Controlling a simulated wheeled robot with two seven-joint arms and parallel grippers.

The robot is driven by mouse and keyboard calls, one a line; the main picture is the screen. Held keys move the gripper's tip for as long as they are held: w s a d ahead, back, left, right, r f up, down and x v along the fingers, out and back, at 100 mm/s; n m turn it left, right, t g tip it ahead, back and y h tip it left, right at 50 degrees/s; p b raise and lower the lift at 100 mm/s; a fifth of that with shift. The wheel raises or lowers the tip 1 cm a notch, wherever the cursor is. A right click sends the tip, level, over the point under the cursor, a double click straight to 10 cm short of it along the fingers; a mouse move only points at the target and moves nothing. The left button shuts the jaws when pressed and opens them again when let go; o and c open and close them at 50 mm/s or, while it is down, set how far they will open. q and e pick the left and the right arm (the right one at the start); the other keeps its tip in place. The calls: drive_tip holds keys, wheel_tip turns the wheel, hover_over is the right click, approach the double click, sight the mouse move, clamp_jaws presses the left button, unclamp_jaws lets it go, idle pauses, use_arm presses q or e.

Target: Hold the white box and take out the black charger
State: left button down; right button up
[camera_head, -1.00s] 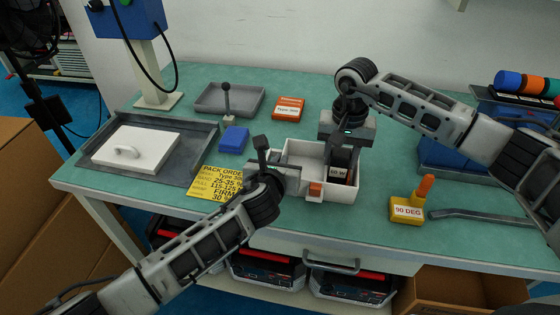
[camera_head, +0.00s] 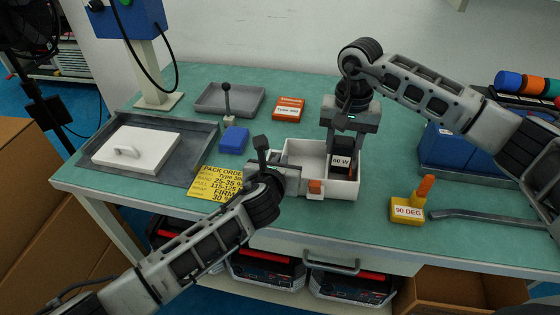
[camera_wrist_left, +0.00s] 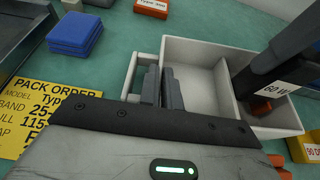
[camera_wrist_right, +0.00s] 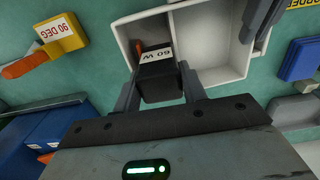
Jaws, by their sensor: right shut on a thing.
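The white box (camera_head: 303,150) is an open two-compartment tray on the bench; it also shows in the left wrist view (camera_wrist_left: 198,50). My left gripper (camera_wrist_left: 163,80) has its fingers close together on the box's left wall, beside the handle. The black charger (camera_head: 341,171), with a white "60 W" label, is at the right compartment. My right gripper (camera_wrist_right: 158,95) is shut on it from above, one finger on each side. The charger stands roughly upright, partly raised, its lower end still within the compartment's walls in the head view.
A yellow "90 DEG" block (camera_head: 407,210) with an orange handle stands right of the box. A yellow pack order card (camera_head: 214,183), a blue block (camera_head: 233,140) and a grey tray with a white lid (camera_head: 135,148) lie left. Green bench is clear between box and yellow block.

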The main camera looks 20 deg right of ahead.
use_arm(q)
drive_tip(key=shift+s+f, duration=0.1)
drive_tip(key=shift+f, duration=0.05)
use_arm(e)
drive_tip(key=shift+w+a+r, duration=0.1)
drive_tip(key=shift+r, duration=0.25)
drive_tip(key=shift+f, duration=0.25)
use_arm(q)
drive_tip(key=shift+d, duration=0.1)
use_arm(e)
drive_tip(key=shift+f, duration=0.35)
drive_tip(key=o, duration=1.3)
drive_tip(key=shift+o, duration=0.3)
wheel_tip(320, 180, up, 12)
